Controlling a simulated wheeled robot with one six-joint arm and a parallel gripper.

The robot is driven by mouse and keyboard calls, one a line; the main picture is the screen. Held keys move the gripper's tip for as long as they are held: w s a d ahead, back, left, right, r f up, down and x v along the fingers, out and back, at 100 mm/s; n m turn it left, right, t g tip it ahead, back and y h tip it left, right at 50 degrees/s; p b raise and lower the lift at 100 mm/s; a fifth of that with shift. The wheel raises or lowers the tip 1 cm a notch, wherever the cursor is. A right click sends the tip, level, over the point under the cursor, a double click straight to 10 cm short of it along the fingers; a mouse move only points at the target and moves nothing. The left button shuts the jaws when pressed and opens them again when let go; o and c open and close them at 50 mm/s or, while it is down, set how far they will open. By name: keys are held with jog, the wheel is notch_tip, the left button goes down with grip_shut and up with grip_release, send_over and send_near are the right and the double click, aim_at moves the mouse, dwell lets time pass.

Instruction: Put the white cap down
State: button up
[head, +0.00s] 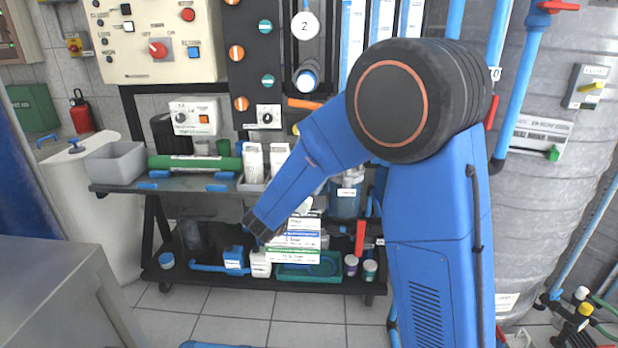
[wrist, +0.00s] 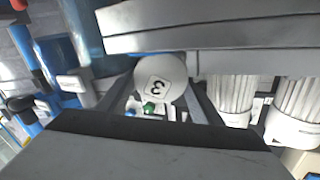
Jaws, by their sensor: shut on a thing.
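The white cap (wrist: 160,78) marked with a 3 shows in the wrist view, between the two jaws of my gripper (wrist: 160,95). My gripper is shut on it. Its numbered face is turned to the wrist camera and appears upside down. In the head view my gripper (head: 258,226) points down and left, in front of the rack cart and below its upper shelf. I cannot make out the cap there; the gripper and arm hide that area.
The cart's upper shelf (head: 212,184) holds a grey bin (head: 116,162), a green tube (head: 195,162) and white ribbed cartridges (head: 253,160). The lower shelf is crowded with labelled boxes (head: 292,254), a green tray (head: 310,272) and small jars (head: 351,264). The floor in front is partly clear.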

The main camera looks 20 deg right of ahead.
jog(key=o, duration=0.9)
jog(key=v, duration=1.2)
notch_tip(320, 180, up, 5)
jog(key=w+n+t+y, duration=0.2)
jog(key=w+n+y, duration=0.15)
jog(key=y, duration=0.55)
jog(key=s+r+n+g+y, duration=0.2)
jog(key=s+n+y, duration=0.3)
jog(key=s, duration=0.3)
jog(key=s+d+f+n+g, duration=0.1)
jog(key=s+d+f+g, duration=0.2)
jog(key=s, duration=0.7)
jog(key=s+d+f+g+h, duration=0.1)
jog(key=s+d+f+g, duration=0.2)
jog(key=s+d, duration=0.3)
jog(key=s+d+f+n+g+h, duration=0.1)
jog(key=s+d+f+g, duration=0.2)
jog(key=s, duration=1)
jog(key=shift+s+d+f+n, duration=0.2)
jog(key=shift+d+f, duration=0.05)
jog(key=shift+d, duration=0.45)
jog(key=shift+s+d+f+n, duration=0.2)
jog(key=shift+d+f, duration=0.1)
jog(key=shift+d, duration=0.35)
